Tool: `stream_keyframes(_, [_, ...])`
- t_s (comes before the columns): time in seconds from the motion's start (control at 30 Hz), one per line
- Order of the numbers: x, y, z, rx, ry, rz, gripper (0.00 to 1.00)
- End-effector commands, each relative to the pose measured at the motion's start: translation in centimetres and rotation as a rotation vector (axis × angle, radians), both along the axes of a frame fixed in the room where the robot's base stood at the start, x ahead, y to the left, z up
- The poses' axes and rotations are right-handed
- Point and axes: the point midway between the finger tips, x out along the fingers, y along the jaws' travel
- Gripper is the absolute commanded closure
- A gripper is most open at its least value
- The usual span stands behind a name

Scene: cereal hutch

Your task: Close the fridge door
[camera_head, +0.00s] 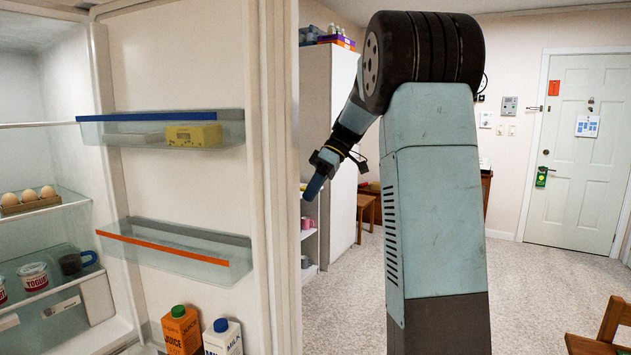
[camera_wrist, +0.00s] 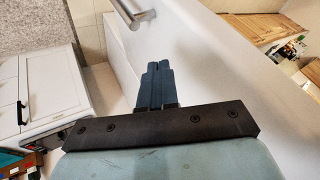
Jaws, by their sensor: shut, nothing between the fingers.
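The fridge (camera_head: 45,85) stands open at the left of the head view, its shelves in sight. Its door (camera_head: 185,72) is swung open, inner side towards me, with a blue-edged rack, an orange-edged rack and cartons at the bottom. My gripper (camera_head: 314,188) is just right of the door's edge, pointing down and left, beyond the door. In the wrist view the blue fingers (camera_wrist: 158,68) are together and empty. A smooth white panel, seemingly the door's outer face (camera_wrist: 225,60), lies beside them, with a metal handle (camera_wrist: 133,14) above. I cannot tell whether the fingers touch it.
A tall white cabinet (camera_head: 342,130) with open shelves stands behind my gripper. A wooden chair (camera_head: 605,335) is at the lower right. A closed room door (camera_head: 580,155) is at the far right. The carpet (camera_head: 535,285) between is clear.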

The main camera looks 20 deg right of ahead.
Motion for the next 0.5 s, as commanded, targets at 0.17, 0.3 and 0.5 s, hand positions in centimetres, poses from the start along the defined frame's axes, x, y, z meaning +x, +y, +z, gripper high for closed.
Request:
stream_keyframes(0.17, [-0.4,1.9,-2.5,0.000,0.002,0.000,1.00])
stream_keyframes(0.3, [-1.6,3.3,-2.9,-0.001,-0.001,0.001,1.00])
stream_keyframes(0.5, [-3.0,4.5,-2.9,-0.001,0.000,0.000,1.00])
